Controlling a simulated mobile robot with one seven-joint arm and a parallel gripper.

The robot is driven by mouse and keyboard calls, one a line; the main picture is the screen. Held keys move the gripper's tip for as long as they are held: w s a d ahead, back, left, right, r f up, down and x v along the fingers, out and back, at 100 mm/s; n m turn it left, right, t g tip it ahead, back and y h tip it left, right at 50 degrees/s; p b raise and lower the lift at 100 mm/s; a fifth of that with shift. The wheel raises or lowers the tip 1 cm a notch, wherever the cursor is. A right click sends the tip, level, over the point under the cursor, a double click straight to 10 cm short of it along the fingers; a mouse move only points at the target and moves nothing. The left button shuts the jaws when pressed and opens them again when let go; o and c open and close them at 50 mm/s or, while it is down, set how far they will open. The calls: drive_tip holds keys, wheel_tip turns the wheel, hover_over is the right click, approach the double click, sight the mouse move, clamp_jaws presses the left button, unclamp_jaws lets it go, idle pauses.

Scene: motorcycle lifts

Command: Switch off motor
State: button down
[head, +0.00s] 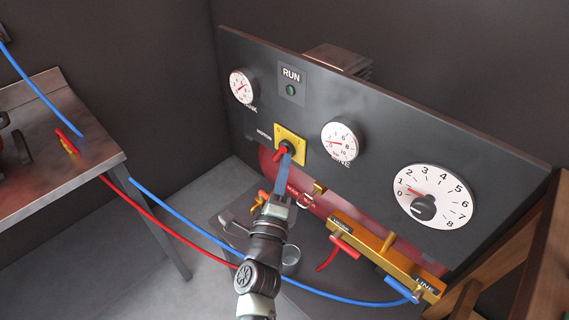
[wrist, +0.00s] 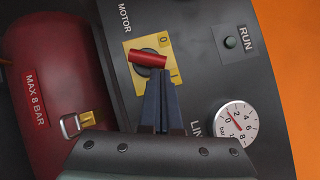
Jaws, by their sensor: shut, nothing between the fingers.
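The motor switch is a red handle (head: 281,153) on a yellow plate (head: 291,137) on the dark panel. In the wrist view, the red handle (wrist: 148,59) lies across its dark round base, and one end points between the 0 and I marks on the plate (wrist: 136,79). My gripper (head: 286,156) is shut and empty, with its fingertips right at the handle. In the wrist view, the closed fingertips (wrist: 158,74) are just below the handle; whether they touch it I cannot tell. The fingers hide part of the plate. The green RUN lamp (head: 291,90) looks dim.
Gauges (head: 340,142) and a large numbered dial (head: 432,196) sit on the panel (head: 386,128). A red tank (wrist: 51,73) is behind and below it. A yellow manifold (head: 384,254) with red and blue levers, and blue (head: 182,222) and red hoses, lie near my arm. A metal bench (head: 60,130) stands left.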

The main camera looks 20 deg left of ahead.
sight(281, 148)
drive_tip(key=shift+r, duration=0.2)
drive_tip(key=n+g+p, duration=0.1)
drive_tip(key=p, duration=0.3)
drive_tip(key=r+n+g+p, duration=0.1)
drive_tip(key=p, duration=0.3)
drive_tip(key=r+n+p, duration=0.1)
drive_tip(key=n+p, duration=0.1)
drive_tip(key=p, duration=0.2)
drive_tip(key=shift+w+a+g+p, duration=0.1)
drive_tip(key=shift+a+g+p, duration=0.2)
drive_tip(key=shift+g, duration=0.1)
drive_tip(key=n+p, duration=0.1)
drive_tip(key=p, duration=0.1)
drive_tip(key=n+g+p, duration=0.1)
drive_tip(key=p, duration=0.2)
drive_tip(key=shift+w+a+r+h, duration=0.1)
drive_tip(key=shift+a+r+h, duration=0.15)
drive_tip(key=shift+a+h, duration=0.05)
drive_tip(key=shift+f+p, duration=0.1)
drive_tip(key=shift+p, duration=0.65)
drive_tip(key=shift+w+a, duration=0.1)
drive_tip(key=shift+a+p, duration=0.3)
drive_tip(key=shift+p, duration=0.25)
